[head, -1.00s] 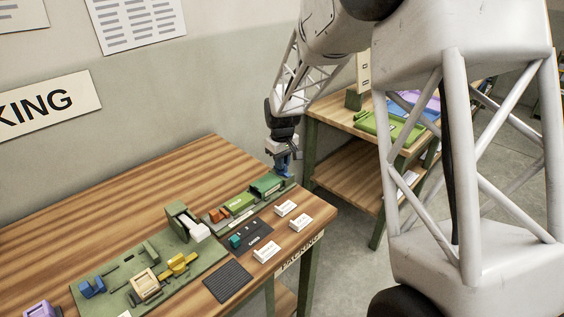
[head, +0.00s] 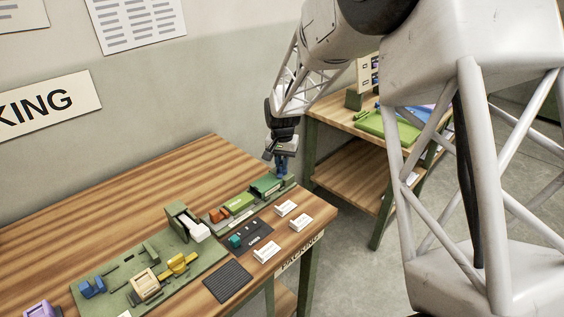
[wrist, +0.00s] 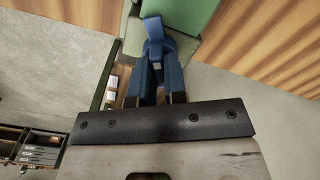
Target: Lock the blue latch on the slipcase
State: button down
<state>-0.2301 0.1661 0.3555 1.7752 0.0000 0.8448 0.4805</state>
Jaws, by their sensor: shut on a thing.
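My gripper (head: 281,166) is at the far right end of the packing table, pointing down at the end of the green slipcase (head: 266,184). In the wrist view its blue fingers (wrist: 157,92) are close together and shut on the blue latch (wrist: 154,30). The latch stands at the edge of the green slipcase, which also shows in the wrist view (wrist: 190,14). In the head view the latch is hard to tell apart from the blue fingers. Whether the latch is locked cannot be told.
Beside the slipcase is a lighter green block (head: 238,202) and an orange piece (head: 219,215). White label cards (head: 286,208) lie in front. A green fixture board (head: 205,252) holds a yellow part (head: 178,265). A second table (head: 350,118) stands behind right, across a gap.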

jog(key=m, duration=0.6)
dwell(0.4)
jog(key=c, duration=1.2)
grip_release()
jog(key=shift+o, duration=0.2)
jog(key=shift+r, duration=3.95)
